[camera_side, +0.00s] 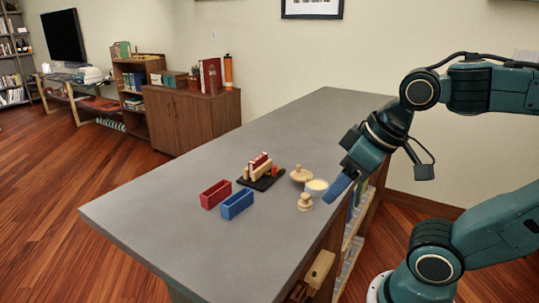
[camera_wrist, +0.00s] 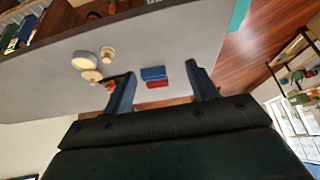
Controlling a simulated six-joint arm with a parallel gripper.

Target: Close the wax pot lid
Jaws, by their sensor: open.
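The wax pot (camera_side: 317,187) is a small white round pot with pale yellow wax showing at its open top. It also shows in the wrist view (camera_wrist: 83,61). The lid (camera_side: 301,175) is a light wooden disc with a knob. It lies beside the pot, also seen in the wrist view (camera_wrist: 92,76); whether they touch is unclear. My gripper (camera_side: 336,188) is open and empty, just right of the pot in the side view and apparently above the table. In the wrist view its blue fingers (camera_wrist: 160,69) are spread wide, with the pot and lid left of them.
A wooden knobbed stamp (camera_side: 305,203) stands in front of the pot. A red box (camera_side: 215,194) and a blue box (camera_side: 237,204) stand to the left. A dark holder (camera_side: 262,182) with red and cream bars is near the lid. The grey table's (camera_side: 160,225) far and left areas are clear.

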